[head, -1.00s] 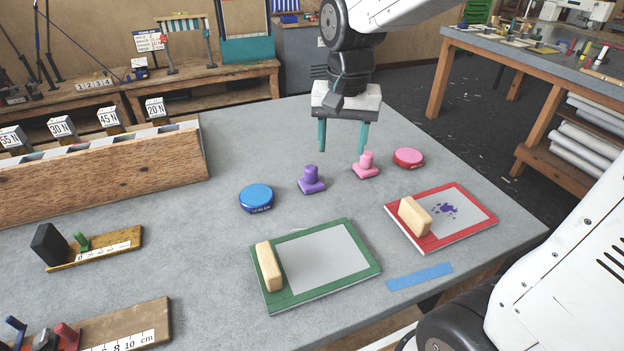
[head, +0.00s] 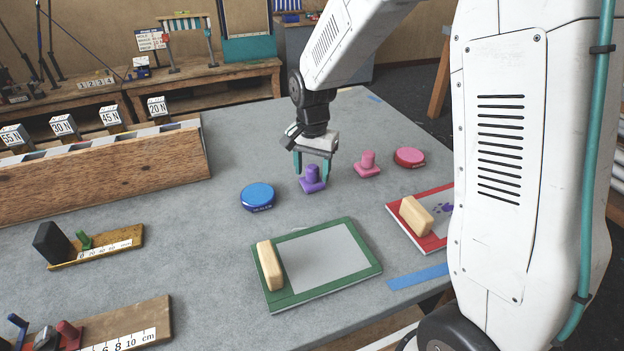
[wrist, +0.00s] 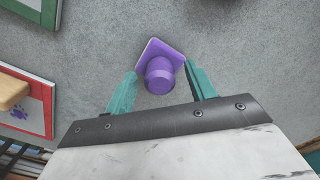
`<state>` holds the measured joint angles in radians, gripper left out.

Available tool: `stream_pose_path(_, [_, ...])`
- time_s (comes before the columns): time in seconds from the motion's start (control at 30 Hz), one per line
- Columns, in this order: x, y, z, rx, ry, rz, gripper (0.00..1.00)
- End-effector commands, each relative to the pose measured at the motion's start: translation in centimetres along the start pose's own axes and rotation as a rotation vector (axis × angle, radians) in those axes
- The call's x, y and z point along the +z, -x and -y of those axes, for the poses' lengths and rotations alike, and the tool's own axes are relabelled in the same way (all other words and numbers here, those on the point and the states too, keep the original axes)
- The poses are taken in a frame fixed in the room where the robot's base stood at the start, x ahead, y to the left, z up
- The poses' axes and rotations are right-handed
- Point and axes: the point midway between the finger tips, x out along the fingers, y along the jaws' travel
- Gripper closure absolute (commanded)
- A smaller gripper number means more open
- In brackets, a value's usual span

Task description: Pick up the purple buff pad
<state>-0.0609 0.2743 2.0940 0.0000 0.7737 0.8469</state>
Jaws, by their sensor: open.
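The purple buff pad (head: 312,183) stands on the grey table, a flat square base with a round upright knob. My gripper (head: 312,170) is open with its teal fingers just above the pad, one to each side of the knob. In the wrist view the purple pad (wrist: 160,68) lies between and slightly beyond the fingertips of my gripper (wrist: 164,80). The fingers do not appear closed on it. How far the fingertips are above the base is hard to tell.
A blue tin (head: 257,197) is to the left. A green-framed board (head: 350,248) with a wooden block (head: 269,264) lies in front, beside a red-framed board (head: 432,243).

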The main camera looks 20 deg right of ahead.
Motion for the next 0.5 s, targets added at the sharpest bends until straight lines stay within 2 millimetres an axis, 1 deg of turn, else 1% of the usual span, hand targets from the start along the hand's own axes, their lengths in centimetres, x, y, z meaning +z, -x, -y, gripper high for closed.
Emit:
stream_pose_path(0.03, [0.02, -0.55, -0.05, 0.002, 0.000, 0.002, 0.45])
stream_pose_path(0.1, [0.00, -0.90, -0.03, 0.001, 0.000, 0.000, 0.45])
stream_pose_path(0.33, [-0.02, -0.95, -0.02, -0.001, 0.000, -0.001, 0.45])
stream_pose_path(0.37, [-0.02, -0.94, -0.02, -0.001, 0.000, -0.001, 0.53])
stream_pose_path(0.4, [-0.02, -0.94, -0.02, -0.001, 0.000, 0.000, 0.64])
stream_pose_path(0.47, [-0.02, -0.93, -0.03, -0.001, 0.000, 0.000, 0.81])
stream_pose_path(0.5, [-0.02, -0.93, -0.03, -0.001, 0.000, 0.000, 0.92])
